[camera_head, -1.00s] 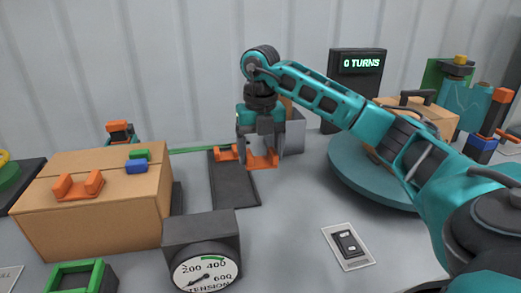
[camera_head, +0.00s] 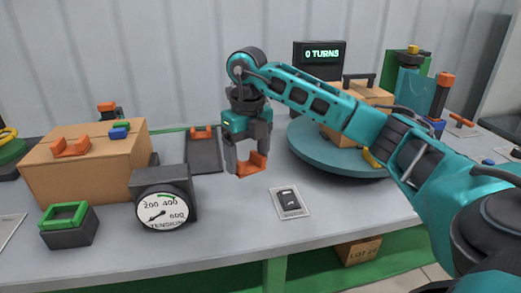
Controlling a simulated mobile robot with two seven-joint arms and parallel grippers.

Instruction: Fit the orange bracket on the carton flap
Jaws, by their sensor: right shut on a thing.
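My right gripper (camera_head: 246,166) points down and is shut on an orange bracket (camera_head: 254,163), held in front of the turntable's left side, apparently above the table. A cardboard carton (camera_head: 376,97) sits on the round teal turntable (camera_head: 309,156). My right arm crosses in front of it and hides much of it, so I cannot make out its flaps. Another orange bracket (camera_head: 70,147) rests on the large carton (camera_head: 85,180) at the left. A third orange bracket (camera_head: 203,132) lies at the far end of a dark mat (camera_head: 204,155). My left gripper is not in view.
A tension gauge (camera_head: 163,203) and a green-topped block (camera_head: 65,225) stand at the front left. A small plate with a black switch (camera_head: 289,201) lies right of the gripper. A dark display (camera_head: 320,56) reads "0 TURNS". The table between gauge and plate is clear.

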